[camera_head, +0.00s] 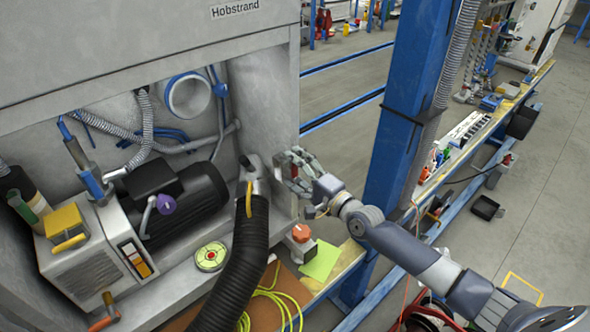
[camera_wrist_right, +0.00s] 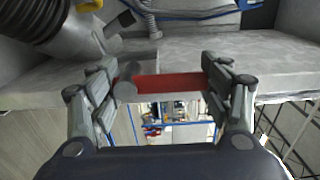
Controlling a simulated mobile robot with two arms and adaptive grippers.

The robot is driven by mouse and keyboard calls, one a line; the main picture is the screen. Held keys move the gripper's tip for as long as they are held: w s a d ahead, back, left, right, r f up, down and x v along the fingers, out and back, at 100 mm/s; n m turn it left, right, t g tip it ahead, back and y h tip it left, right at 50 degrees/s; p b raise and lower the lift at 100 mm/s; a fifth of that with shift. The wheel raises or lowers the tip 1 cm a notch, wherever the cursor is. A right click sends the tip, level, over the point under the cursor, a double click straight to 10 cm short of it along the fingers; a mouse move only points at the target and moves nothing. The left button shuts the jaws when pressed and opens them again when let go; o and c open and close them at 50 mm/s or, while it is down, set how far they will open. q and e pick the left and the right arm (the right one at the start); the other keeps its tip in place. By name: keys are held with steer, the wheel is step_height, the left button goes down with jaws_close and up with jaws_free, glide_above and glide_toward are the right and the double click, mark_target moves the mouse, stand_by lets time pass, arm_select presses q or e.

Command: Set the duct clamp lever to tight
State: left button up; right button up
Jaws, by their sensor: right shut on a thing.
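A ribbed black duct (camera_head: 240,265) rises to a grey fitting (camera_head: 262,180) on the machine's right side, with a yellow strip (camera_head: 249,198) along its upper end. The duct also shows at the upper left of the right wrist view (camera_wrist_right: 35,22). My right gripper (camera_head: 294,165) is just right of the fitting, at the machine's edge. In the right wrist view, a red lever-like bar (camera_wrist_right: 168,87) with a round grey end spans between its fingers, and the gripper is shut on it. My left gripper is out of view.
A red-orange knob (camera_head: 301,233) on a grey box and a green sheet (camera_head: 320,260) lie below my right gripper. A blue post (camera_head: 405,110) stands to its right.

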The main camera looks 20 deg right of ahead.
steer(key=o, duration=1.5)
steer(key=shift+o, duration=0.2)
steer(key=v, duration=1.2)
